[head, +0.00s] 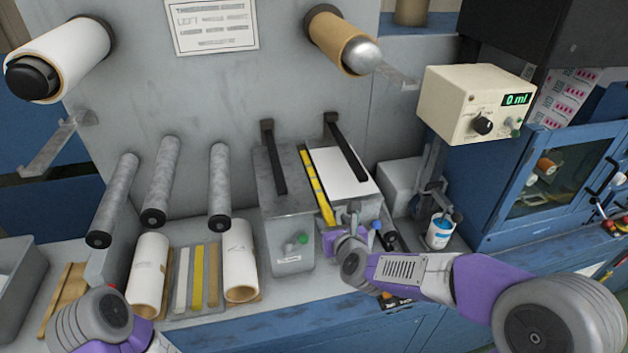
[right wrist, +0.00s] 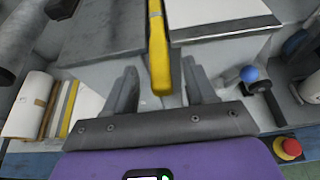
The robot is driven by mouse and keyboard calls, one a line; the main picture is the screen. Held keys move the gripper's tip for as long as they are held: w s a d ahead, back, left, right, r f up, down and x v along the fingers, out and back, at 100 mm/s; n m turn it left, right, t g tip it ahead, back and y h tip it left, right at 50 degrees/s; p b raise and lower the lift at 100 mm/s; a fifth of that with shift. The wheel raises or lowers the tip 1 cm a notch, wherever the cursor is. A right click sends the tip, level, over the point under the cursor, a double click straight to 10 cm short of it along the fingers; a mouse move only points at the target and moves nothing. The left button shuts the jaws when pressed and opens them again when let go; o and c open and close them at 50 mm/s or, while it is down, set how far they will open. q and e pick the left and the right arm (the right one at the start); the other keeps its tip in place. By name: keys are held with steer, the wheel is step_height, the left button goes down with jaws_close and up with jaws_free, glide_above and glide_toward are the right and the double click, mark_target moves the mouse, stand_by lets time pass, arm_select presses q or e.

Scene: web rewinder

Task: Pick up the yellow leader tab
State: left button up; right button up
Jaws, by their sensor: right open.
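A long yellow strip with dark marks (head: 316,185) lies in the gap between a grey metal box and a white-topped box. In the right wrist view the yellow strip (right wrist: 158,45) runs down toward my right gripper (right wrist: 161,84), and its near end shows between the two spread fingers. The fingers stand apart from it on both sides; contact is not visible. A shorter yellow strip (head: 197,278) lies in a flat tray among white and tan strips. I cannot tell for certain which strip is the leader tab. My left arm shows at the lower left, but its gripper is out of frame.
The grey box (head: 285,220) and white-topped box (head: 342,172) flank the gap, with dark bars above them. A blue knob (right wrist: 249,74) and a red button (right wrist: 291,147) are right of my right gripper. Rollers (head: 162,180) project from the panel.

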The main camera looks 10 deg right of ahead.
steer(key=shift+w+f, duration=0.2)
steer(key=shift+w, duration=0.2)
jaws_close()
steer(key=shift+r, duration=0.1)
